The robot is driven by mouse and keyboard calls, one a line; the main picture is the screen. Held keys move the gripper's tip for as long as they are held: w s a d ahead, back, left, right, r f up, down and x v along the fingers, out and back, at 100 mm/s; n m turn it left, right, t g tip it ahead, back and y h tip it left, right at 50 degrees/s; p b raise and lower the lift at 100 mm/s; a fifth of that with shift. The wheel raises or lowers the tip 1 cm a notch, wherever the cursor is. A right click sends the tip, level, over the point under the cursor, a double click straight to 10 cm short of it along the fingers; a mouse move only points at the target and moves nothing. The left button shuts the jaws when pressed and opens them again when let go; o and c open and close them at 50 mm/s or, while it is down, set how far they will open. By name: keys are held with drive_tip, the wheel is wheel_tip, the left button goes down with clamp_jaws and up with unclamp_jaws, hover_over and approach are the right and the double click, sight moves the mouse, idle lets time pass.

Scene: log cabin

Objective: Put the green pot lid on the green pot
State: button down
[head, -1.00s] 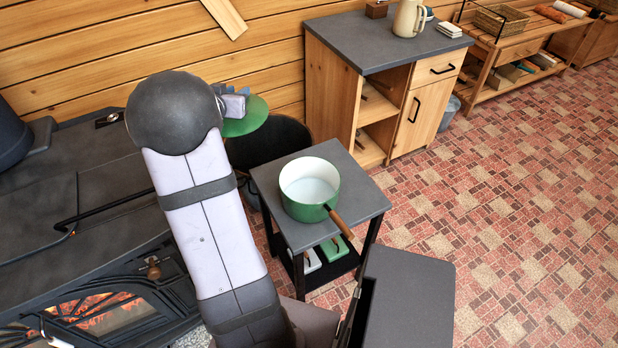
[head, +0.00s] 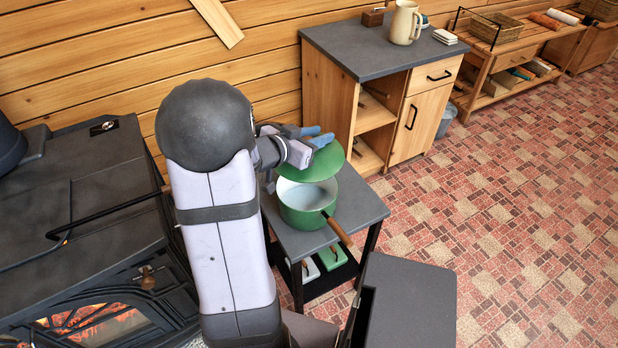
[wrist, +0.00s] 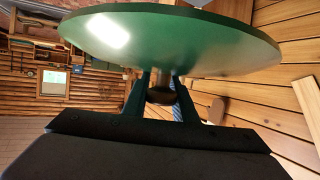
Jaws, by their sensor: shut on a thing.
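The green pot (head: 300,212) stands upright on a small dark side table, with its white inside partly showing and its wooden handle (head: 338,231) pointing to the lower right. My gripper (head: 318,138) is shut on the knob of the green pot lid (head: 318,163). The lid is over the back part of the pot, appearing above the rim and apart from it. In the wrist view the lid (wrist: 170,45) fills the top, and the fingers (wrist: 160,95) close around its dark knob (wrist: 161,94). The gap between lid and rim is hard to judge.
The side table (head: 360,208) has free room right of the pot, and a lower shelf with a green and a white item. A black stove (head: 80,190) stands at left. A wooden cabinet (head: 400,60) with a pitcher (head: 405,22) is behind.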

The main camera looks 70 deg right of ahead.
wheel_tip(320, 180, down, 10)
drive_tip(key=b, duration=0.2)
idle(0.6)
drive_tip(key=shift+f+b, duration=0.35)
drive_tip(key=shift+b, duration=0.1)
drive_tip(key=shift+f, duration=0.15)
drive_tip(key=c, duration=1.4)
unclamp_jaws()
drive_tip(key=shift+c, duration=0.2)
